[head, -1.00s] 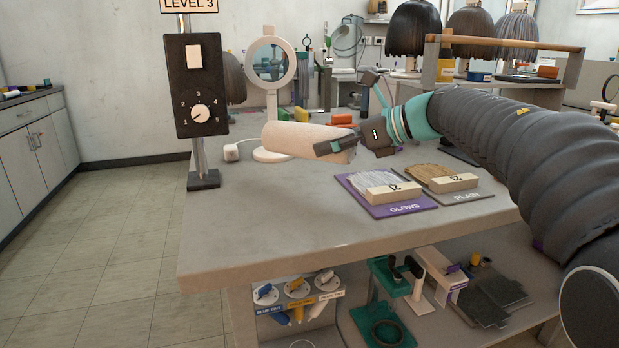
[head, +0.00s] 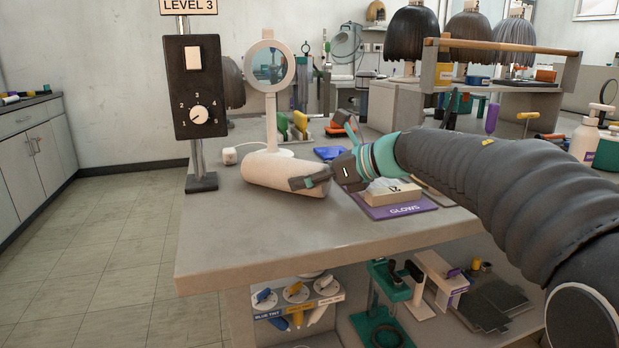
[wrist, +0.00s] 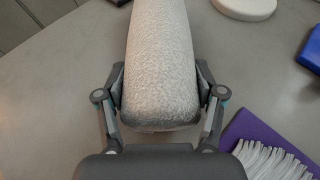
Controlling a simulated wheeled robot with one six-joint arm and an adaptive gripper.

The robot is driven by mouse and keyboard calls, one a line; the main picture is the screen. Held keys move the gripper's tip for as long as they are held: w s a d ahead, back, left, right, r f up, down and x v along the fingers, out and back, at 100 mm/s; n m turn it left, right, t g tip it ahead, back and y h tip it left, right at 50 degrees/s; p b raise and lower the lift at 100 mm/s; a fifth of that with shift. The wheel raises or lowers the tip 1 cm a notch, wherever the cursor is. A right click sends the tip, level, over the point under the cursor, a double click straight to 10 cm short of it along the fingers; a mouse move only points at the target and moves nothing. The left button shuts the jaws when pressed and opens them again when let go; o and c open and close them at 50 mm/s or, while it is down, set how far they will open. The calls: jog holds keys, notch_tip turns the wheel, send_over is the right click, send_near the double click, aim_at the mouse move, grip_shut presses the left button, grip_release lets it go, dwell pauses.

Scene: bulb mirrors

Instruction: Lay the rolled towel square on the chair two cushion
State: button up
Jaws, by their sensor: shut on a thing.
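The rolled towel (head: 272,172) is a thick cream roll, lying roughly level just over or on the grey bench top; I cannot tell whether it touches. My gripper (head: 308,182) is shut on its right end in the head view. In the wrist view the towel (wrist: 160,60) runs away from me between the two fingers of my gripper (wrist: 160,108), which press on its sides. The chair two cushion is not in view in either picture.
A round mirror (head: 268,66) on a white base stands just behind the towel. A dial box (head: 199,86) on a post stands left. The purple GLOWS mat (head: 405,210) lies right, partly behind my arm. The bench front (head: 240,240) is bare.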

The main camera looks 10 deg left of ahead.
jog(key=o, duration=1.3)
jog(key=shift+d, duration=0.1)
jog(key=v, duration=1.2)
